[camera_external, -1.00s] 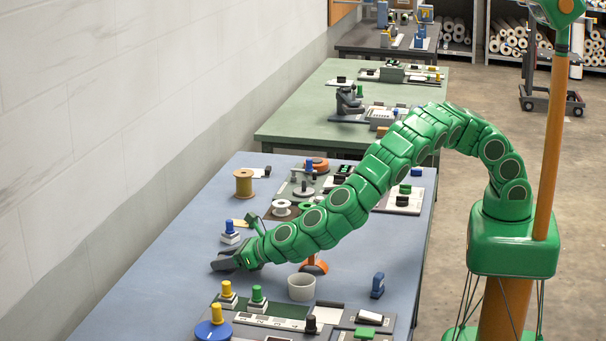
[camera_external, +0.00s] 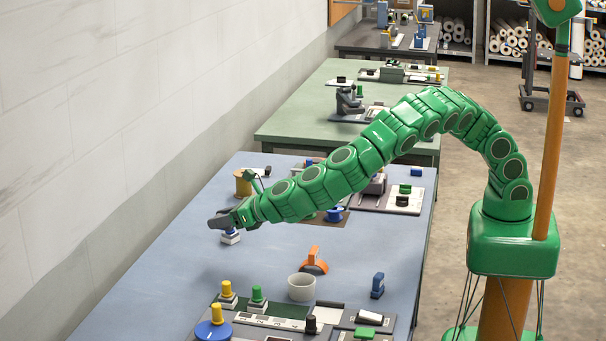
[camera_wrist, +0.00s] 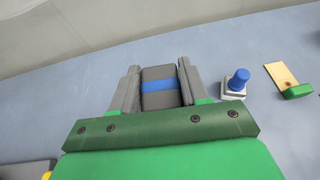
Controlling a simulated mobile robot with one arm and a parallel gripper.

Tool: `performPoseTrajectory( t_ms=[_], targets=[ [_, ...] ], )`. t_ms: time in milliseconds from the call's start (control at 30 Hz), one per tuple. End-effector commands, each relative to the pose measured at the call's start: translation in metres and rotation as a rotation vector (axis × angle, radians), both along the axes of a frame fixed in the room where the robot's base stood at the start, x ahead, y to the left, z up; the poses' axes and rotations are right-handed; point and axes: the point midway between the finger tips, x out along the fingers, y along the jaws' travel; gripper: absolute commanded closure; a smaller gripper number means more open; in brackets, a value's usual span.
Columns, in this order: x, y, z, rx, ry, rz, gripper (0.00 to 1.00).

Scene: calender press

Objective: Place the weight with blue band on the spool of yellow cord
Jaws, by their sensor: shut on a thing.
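The weight with blue band (camera_wrist: 158,86) is a dark grey block with a blue stripe across it. In the wrist view it sits between the two grey fingers of my gripper (camera_wrist: 158,72), which is shut on it. In the external view my gripper (camera_external: 217,222) is over the left side of the blue table, and the weight cannot be made out there. The spool of yellow cord (camera_external: 242,185) stands upright farther back on the table, beyond my gripper, partly covered by my arm. The spool is not in the wrist view.
A blue knob on a white base (camera_external: 230,237) stands just below my gripper; it also shows in the wrist view (camera_wrist: 238,80). A white cup (camera_external: 301,288), an orange stand (camera_external: 313,264) and a blue object (camera_external: 377,286) stand nearer. The table's left strip is clear.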

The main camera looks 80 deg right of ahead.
Motion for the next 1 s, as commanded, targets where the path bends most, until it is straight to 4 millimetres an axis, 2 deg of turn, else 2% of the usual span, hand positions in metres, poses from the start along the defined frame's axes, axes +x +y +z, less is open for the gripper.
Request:
performPoseTrajectory(
  t_ms=[233,500,767,1000],
  targets=[
    [0.022,-0.087,0.028,0.004,-0.02,-0.197,1.0],
    [0.028,-0.191,0.053,0.005,-0.031,-0.438,1.0],
    [0.014,-0.292,0.077,0.007,-0.032,-0.678,1.0],
    [-0.014,-0.377,0.093,0.007,-0.019,-0.897,1.0]
  ],
)
